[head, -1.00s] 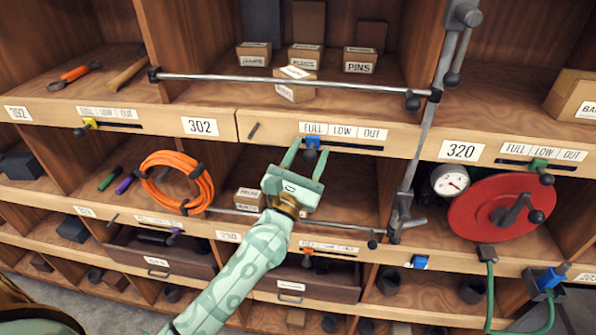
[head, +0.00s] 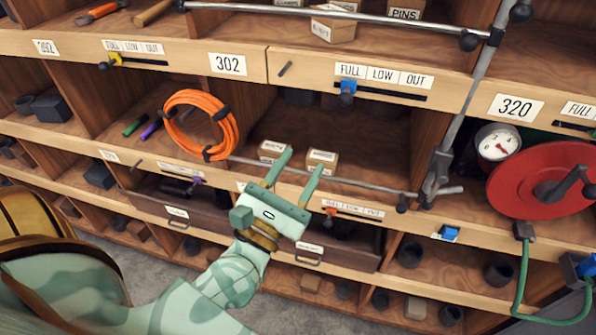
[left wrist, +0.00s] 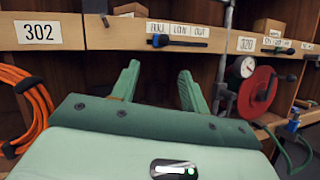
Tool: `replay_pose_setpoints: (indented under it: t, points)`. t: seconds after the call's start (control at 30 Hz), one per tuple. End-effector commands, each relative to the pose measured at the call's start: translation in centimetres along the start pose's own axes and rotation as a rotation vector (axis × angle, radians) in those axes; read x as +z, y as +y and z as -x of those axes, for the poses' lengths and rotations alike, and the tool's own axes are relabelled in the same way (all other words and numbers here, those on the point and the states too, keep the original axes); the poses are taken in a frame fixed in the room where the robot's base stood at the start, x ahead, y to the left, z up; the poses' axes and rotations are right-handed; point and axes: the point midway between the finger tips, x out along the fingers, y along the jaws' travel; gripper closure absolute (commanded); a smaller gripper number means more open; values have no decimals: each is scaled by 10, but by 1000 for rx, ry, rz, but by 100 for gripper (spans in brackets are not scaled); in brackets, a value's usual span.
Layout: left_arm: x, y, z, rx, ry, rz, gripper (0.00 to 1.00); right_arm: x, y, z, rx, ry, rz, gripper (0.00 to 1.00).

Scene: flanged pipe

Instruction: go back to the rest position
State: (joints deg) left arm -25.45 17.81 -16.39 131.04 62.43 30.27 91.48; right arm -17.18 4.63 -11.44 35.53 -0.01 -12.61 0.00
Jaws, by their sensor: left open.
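My left gripper (head: 293,177) is pale green, open and empty. In the head view it is in front of the shelf bay under the FULL/LOW/OUT strip, below the blue slider (head: 347,88). The slider sits at the FULL end of its slot, apart from the fingers. In the left wrist view my two open fingers (left wrist: 157,85) point toward the shelf, with the blue slider (left wrist: 159,40) above and beyond them. My right gripper is not in view.
A metal rail (head: 320,175) crosses the bay close to my fingers, with two small boxes (head: 321,161) behind it. An orange cable coil (head: 200,125) hangs to the left. A vertical metal bar (head: 462,110), a gauge (head: 496,142) and a red reel (head: 540,190) are on the right.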

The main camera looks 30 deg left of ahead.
Motion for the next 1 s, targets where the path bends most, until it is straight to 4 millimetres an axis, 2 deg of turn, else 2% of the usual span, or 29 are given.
replay_pose_setpoints:
  t: [0.4, 0.47, 0.53, 0.57, 0.6, 0.67, 0.7, 0.77, 0.8, 0.87, 0.9, 0.97, 1.0]
  points:
    - [0, 0, -1, 0, 0, -21, 55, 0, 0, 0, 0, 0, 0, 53]
    - [0, -2, -1, -11, -1, -91, 55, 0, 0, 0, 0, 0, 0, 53]
    - [-6, -12, 1, -61, -6, -299, 55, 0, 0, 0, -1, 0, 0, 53]
    - [-21, -20, 5, -104, 6, -446, 55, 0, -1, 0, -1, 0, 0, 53]
    - [-51, -32, 13, -178, 29, -659, 55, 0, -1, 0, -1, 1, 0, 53]
    - [-99, -47, 30, -296, 60, -942, 55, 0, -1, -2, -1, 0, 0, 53]
    - [-134, -55, 44, -380, 74, -1113, 55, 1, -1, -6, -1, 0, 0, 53]
    - [-185, -65, 69, -514, 84, -1339, 55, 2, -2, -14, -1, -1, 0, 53]
    - [-218, -70, 88, -607, 86, -1471, 55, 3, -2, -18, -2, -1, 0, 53]
    - [-265, -76, 119, -754, 78, -1648, 55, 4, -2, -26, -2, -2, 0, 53]
    - [-295, -78, 142, -858, 66, -1755, 55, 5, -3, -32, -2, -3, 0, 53]
    - [-337, -80, 178, -1019, 36, -1893, 55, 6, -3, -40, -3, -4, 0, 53]
    - [-364, -80, 204, -1132, 9, -1972, 55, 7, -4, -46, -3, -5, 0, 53]
